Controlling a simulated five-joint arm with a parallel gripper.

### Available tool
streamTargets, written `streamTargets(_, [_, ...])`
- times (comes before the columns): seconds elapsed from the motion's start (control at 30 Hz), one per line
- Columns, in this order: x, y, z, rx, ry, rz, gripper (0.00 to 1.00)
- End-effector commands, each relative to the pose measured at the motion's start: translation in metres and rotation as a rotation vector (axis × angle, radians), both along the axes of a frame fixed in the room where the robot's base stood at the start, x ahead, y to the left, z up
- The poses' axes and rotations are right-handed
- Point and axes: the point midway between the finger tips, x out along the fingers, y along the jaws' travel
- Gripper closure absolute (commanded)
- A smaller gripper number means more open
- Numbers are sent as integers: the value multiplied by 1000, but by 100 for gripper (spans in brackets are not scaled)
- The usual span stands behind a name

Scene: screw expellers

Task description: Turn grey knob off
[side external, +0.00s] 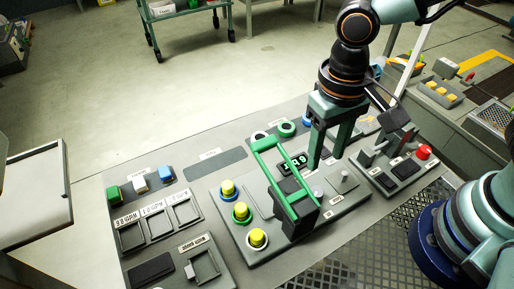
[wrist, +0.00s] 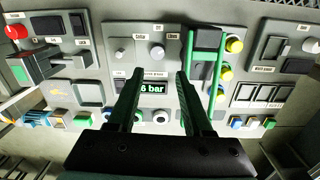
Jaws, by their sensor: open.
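A second, rounder grey knob (side external: 318,192) sits near the green handle. In the wrist view my gripper (wrist: 159,75) frames a display (wrist: 152,87) reading "6 bar".
A tall green handle (side external: 268,146) rises left of my gripper. Yellow buttons (side external: 228,187) line the panel's left side. A red button (side external: 424,152) and dark levers lie to the right. Blue, white and green buttons stand on the far left.

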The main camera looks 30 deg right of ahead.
Motion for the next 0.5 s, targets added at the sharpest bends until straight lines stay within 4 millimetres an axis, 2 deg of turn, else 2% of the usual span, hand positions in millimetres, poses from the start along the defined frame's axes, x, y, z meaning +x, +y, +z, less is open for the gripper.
streamTargets(0.5, [-1, -6, -85, -3, 4, -1, 50])
